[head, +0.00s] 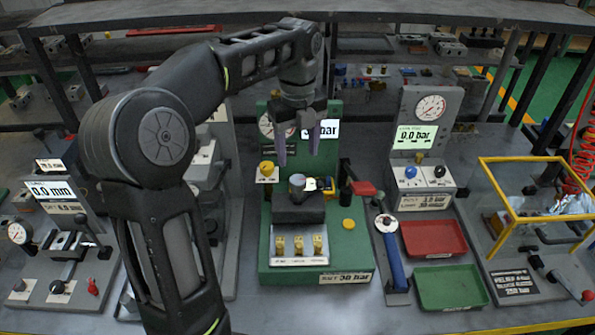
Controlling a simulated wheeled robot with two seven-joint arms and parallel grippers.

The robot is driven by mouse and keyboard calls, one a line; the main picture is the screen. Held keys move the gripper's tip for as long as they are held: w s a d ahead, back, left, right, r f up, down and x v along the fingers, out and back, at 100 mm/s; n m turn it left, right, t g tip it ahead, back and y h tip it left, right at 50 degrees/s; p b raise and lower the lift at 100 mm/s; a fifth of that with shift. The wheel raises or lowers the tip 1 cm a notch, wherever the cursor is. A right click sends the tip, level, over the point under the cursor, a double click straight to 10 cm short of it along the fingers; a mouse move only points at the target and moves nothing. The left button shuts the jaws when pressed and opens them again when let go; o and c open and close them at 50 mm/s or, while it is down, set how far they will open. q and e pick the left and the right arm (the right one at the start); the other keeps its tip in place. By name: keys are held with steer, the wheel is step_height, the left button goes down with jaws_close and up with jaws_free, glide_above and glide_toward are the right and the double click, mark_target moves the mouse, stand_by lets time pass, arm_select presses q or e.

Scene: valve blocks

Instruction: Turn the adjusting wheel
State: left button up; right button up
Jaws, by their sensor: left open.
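My left gripper (298,148) hangs over the green test stand (263,240) with its two fingers pointing down, apart and empty. Below it, a dark valve block (299,211) sits on the stand. A grey round knob (297,186), which looks like the adjusting wheel, stands on top of the block, apart from the fingers. My arm and gripper hide parts of the stand's gauge and display. My right gripper is not in view.
A yellow knob (266,169) and a red lever handle (363,188) flank the block. Several brass pieces (298,245) stand in front. To the right are a blue-handled tool (393,260), a red tray (433,238), a green tray (450,287) and a yellow-framed cage (530,159).

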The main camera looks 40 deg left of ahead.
mark_target(298, 179)
arm_select(q)
steer(key=shift+f+b, duration=0.5)
steer(key=shift+f, duration=0.1)
step_height(298, 179, down, 2)
steer(key=shift+f+b, duration=0.15)
steer(key=shift+b, duration=0.85)
step_height(298, 179, down, 3)
steer(key=shift+f+p, duration=0.1)
steer(key=shift+p, duration=0.5)
steer(key=shift+f, duration=0.6)
jaws_close()
